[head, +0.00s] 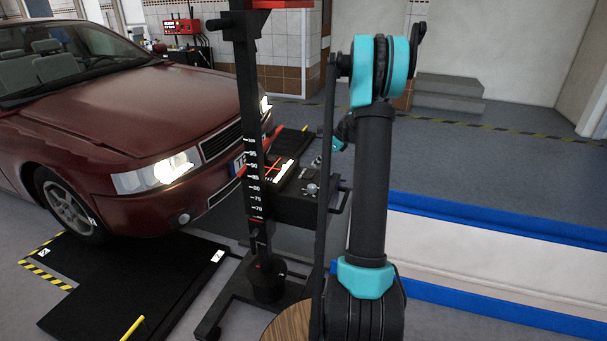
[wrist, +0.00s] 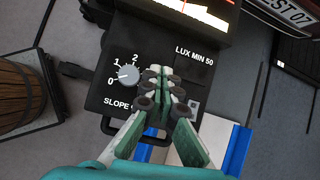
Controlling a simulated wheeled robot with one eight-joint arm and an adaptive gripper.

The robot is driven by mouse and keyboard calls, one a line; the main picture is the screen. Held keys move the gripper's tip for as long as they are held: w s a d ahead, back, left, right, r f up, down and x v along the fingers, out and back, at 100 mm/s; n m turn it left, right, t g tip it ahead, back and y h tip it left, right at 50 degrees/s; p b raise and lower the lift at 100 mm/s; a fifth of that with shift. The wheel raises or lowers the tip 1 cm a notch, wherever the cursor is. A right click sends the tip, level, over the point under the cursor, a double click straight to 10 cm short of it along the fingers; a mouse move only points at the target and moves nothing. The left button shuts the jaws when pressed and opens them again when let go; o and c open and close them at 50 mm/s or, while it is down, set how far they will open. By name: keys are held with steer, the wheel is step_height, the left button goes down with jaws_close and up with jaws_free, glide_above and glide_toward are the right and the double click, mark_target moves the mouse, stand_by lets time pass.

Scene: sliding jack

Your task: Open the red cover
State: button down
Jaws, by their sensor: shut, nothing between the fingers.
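A black tester box (head: 305,205) with a lit screen (head: 283,171) is mounted on a black scaled column (head: 253,140). A thin red strip (head: 274,139) shows behind the column near the box; I cannot tell if it is the red cover. In the wrist view my gripper (wrist: 163,88) is shut and empty, over the box panel (wrist: 115,75). Its fingertips appear right of a grey knob (wrist: 127,75), partly hiding the panel. I cannot tell whether they touch it. The screen (wrist: 190,15) is at the top. In the head view my forearm largely hides the gripper.
A dark red car (head: 120,110) stands left with its headlight lit. A handle (head: 342,200) sticks out from the box's right side. A wooden barrel (wrist: 22,95) stands left in the wrist view. A blue-edged white platform (head: 480,250) lies right; floor behind is open.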

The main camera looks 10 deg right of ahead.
steer(key=s+a+r+n+h, duration=0.3)
steer(key=s+a+r+n, duration=0.15)
steer(key=s+n, duration=0.5)
steer(key=s+a+r+n+h, duration=0.3)
steer(key=s+a+n, duration=0.3)
steer(key=s+n, duration=0.35)
steer(key=m+t+y, duration=0.2)
steer(key=t+y, duration=0.4)
steer(key=y, duration=1)
glide_toward(273, 131)
steer(key=x, duration=0.7)
steer(key=shift+d+f, duration=0.1)
steer(key=shift+f, duration=0.05)
